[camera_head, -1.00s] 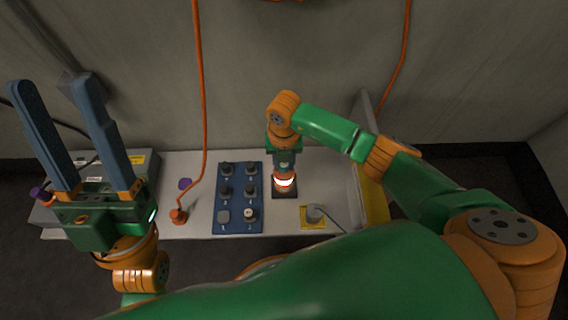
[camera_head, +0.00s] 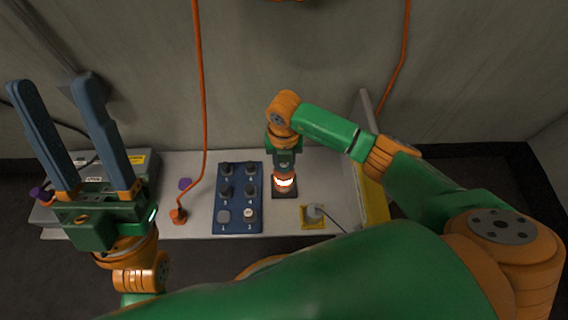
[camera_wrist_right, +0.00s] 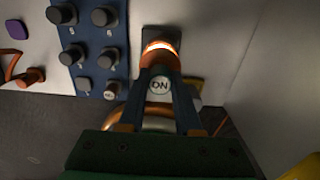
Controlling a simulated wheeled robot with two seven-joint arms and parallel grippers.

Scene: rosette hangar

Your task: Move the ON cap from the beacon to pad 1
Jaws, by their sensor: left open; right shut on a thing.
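The beacon (camera_head: 284,190) stands on a dark base on the bench, with a glowing white-orange band; it also shows in the right wrist view (camera_wrist_right: 160,52). The ON cap (camera_wrist_right: 159,86), with its round pale lettered top, is between the fingers of my right gripper (camera_wrist_right: 159,80) at the beacon. My right gripper is shut on it. In the head view the cap is largely hidden by my right gripper (camera_head: 285,166). Pad 1 (camera_head: 223,216) is a flat grey square at the near left of the blue board. My left gripper (camera_head: 58,103) is open and empty, pointing up.
The blue board (camera_head: 237,197) holds several dark caps and a white-topped one (camera_head: 250,214) on pad 2. A yellow plate with a grey knob (camera_head: 314,213) sits right of the board. An orange cable plug (camera_head: 178,215) and purple piece (camera_head: 185,184) lie left. A panel (camera_head: 368,180) borders the right.

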